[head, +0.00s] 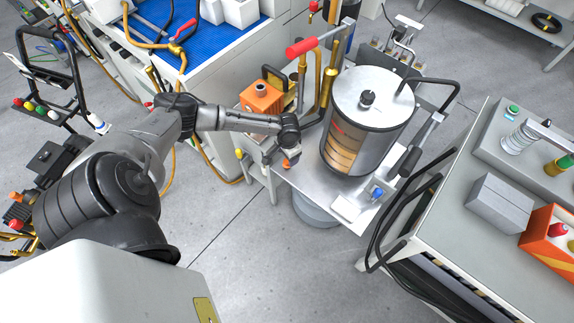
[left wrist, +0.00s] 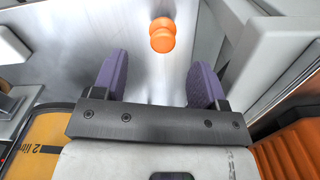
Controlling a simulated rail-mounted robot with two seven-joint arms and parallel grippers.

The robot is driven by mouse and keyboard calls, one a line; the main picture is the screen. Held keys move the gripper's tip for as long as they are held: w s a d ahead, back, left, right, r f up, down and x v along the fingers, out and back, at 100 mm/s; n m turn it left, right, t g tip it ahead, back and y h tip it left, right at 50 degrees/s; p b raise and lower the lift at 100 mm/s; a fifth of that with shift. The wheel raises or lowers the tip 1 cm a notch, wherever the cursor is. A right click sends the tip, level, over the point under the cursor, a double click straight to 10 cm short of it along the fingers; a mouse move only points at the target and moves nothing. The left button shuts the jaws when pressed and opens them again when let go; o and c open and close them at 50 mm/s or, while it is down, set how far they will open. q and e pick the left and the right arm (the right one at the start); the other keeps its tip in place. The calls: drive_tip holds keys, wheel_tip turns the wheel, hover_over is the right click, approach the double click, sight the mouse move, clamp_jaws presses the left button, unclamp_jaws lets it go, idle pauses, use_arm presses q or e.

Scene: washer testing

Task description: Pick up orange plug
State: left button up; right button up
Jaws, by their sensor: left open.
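The orange plug (left wrist: 162,35) stands on a smooth metal surface in the left wrist view, just ahead of and between my fingertips. In the head view a small orange spot that looks like the plug (head: 287,163) shows at the edge of the metal cart top, right beside my gripper. My left gripper (left wrist: 161,75) is open, with its two purple finger pads apart and nothing between them. In the head view my left gripper (head: 289,150) is over the cart's left corner, and its fingers are mostly hidden. My right gripper is in neither view.
A clear cylinder tank with a metal lid (head: 372,98) stands on the metal cart (head: 300,177) right of my gripper. An orange box (head: 262,97) sits behind my forearm, near upright brass pipes. A grey bench (head: 455,205) stands at the right. Open floor lies in front.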

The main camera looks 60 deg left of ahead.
sight(287, 164)
use_arm(q)
drive_tip(key=shift+f, duration=0.65)
drive_tip(key=f+b, duration=0.1)
drive_tip(key=f, duration=0.1)
drive_tip(key=f+b, duration=0.2)
drive_tip(key=shift+w+a+f, duration=0.15)
drive_tip(key=shift+a, duration=0.05)
drive_tip(key=shift+f, duration=0.4)
drive_tip(key=c, duration=1)
drive_tip(key=shift+r, duration=0.15)
